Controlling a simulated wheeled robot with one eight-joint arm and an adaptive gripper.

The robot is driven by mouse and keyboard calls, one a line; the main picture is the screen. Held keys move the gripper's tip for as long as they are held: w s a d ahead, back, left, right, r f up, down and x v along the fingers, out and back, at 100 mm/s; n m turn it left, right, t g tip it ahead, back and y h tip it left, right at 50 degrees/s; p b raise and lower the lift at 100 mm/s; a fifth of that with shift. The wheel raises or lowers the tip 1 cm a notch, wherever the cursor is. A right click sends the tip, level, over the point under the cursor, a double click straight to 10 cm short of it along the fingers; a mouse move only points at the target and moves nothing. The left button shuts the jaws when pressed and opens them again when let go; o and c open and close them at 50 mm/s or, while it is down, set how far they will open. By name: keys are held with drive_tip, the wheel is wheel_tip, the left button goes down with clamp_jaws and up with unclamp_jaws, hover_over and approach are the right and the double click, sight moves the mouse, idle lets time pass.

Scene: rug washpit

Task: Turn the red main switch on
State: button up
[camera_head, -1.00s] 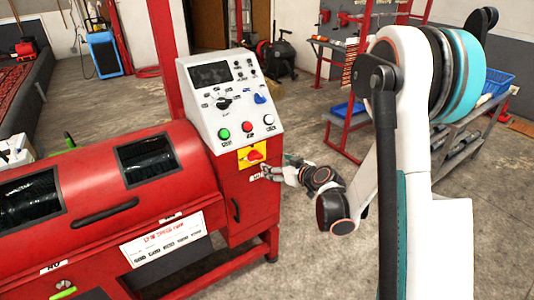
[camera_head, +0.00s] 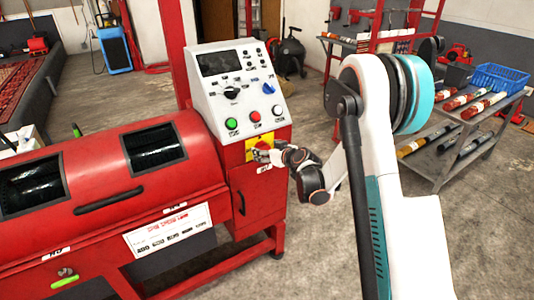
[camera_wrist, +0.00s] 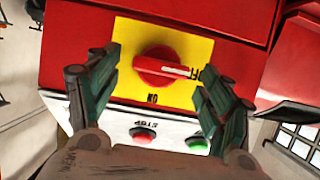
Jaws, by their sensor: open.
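The red main switch (camera_wrist: 162,68) is a rotary knob on a yellow plate (camera_wrist: 165,35), low on the front of the machine's control box. Its white pointer mark points right in the wrist view, toward lettering that reads like OFF and is partly covered by a finger. ON is printed below the knob in that view, upside down. My gripper (camera_wrist: 160,75) is open, with one finger on each side of the knob; whether they touch it I cannot tell. In the head view my gripper (camera_head: 274,155) is at the yellow plate (camera_head: 252,154) and hides part of the switch.
The white control panel (camera_head: 237,98) with green, red and white buttons sits just above the switch. The red washing drum (camera_head: 95,175) lies to the left. A grey cart (camera_head: 455,165) with rolls and a blue crate (camera_head: 498,78) stands at the right. Floor between is clear.

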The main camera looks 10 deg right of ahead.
drive_tip(key=shift+w, duration=0.1)
drive_tip(key=shift+c, duration=0.5)
drive_tip(key=c, duration=1)
drive_tip(key=shift+o, duration=0.2)
drive_tip(key=m+y, duration=0.2)
drive_tip(key=m, duration=0.1)
drive_tip(key=shift+w+d+f, duration=0.1)
drive_tip(key=shift+d, duration=0.2)
drive_tip(key=m+y, duration=0.1)
drive_tip(key=m, duration=0.2)
drive_tip(key=f+m+y, duration=0.1)
drive_tip(key=m+y, duration=0.1)
drive_tip(key=m, duration=0.2)
drive_tip(key=m+t+y, duration=0.1)
drive_tip(key=m+y, duration=0.1)
drive_tip(key=m, duration=0.1)
drive_tip(key=shift+w+d+f, duration=0.1)
drive_tip(key=shift+d+f, duration=0.1)
drive_tip(key=shift+d, duration=0.15)
drive_tip(key=shift+m+y, duration=0.3)
